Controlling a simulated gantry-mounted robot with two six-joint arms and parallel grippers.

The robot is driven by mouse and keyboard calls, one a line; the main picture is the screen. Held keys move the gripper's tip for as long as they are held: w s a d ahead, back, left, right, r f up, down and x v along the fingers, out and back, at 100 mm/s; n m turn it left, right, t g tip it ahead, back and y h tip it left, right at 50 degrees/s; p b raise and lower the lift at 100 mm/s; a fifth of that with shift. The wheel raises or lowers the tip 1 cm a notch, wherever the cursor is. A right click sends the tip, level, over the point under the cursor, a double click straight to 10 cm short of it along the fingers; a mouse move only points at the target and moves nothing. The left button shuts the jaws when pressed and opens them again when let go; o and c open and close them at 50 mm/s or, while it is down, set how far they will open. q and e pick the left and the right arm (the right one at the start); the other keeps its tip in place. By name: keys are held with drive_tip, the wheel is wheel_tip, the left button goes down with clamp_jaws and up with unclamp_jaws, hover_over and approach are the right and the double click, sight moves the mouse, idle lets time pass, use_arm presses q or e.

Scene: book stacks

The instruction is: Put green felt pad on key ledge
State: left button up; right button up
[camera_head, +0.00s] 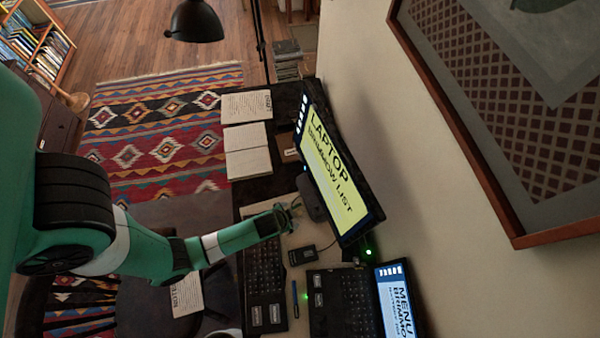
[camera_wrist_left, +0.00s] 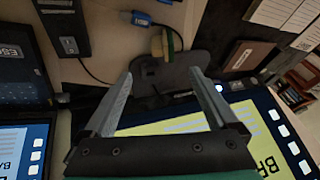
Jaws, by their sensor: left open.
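A small green piece (camera_wrist_left: 176,41), likely the green felt pad, lies beside a tan block (camera_wrist_left: 157,44) at the edge of the dark monitor base (camera_wrist_left: 183,68) in the left wrist view. My left gripper (camera_wrist_left: 161,76) is open and empty, its fingers pointing toward the base and the green piece, apart from it. In the head view my left gripper (camera_head: 291,207) is over the desk beside the monitor stand; the green piece cannot be made out there. I cannot identify the key ledge in either view. My right gripper is not in view.
A tilted monitor (camera_head: 338,170) stands close to the gripper. A keyboard (camera_head: 264,275), a small black box (camera_head: 302,255), a blue pen (camera_head: 295,299) and a laptop (camera_head: 345,303) crowd the desk. Papers (camera_head: 248,150) lie beyond. A brown book (camera_wrist_left: 247,57) shows in the wrist view.

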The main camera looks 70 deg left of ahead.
use_arm(q)
drive_tip(key=b, duration=0.5)
approach(299, 209)
wheel_tip(299, 209, down, 2)
drive_tip(key=shift+w+f, duration=0.25)
drive_tip(key=shift+f, duration=0.2)
drive_tip(key=b+x, duration=0.1)
drive_tip(key=x, duration=0.1)
drive_tip(key=b+x, duration=0.2)
drive_tip(key=shift+w+a+r, duration=0.1)
drive_tip(key=shift+a, duration=0.2)
drive_tip(key=shift+w+a+f+b, duration=0.15)
drive_tip(key=shift+w+f+b, duration=0.05)
drive_tip(key=shift+f+b, duration=0.2)
drive_tip(key=shift+r, duration=0.1)
clamp_jaws()
drive_tip(key=shift+r, duration=0.1)
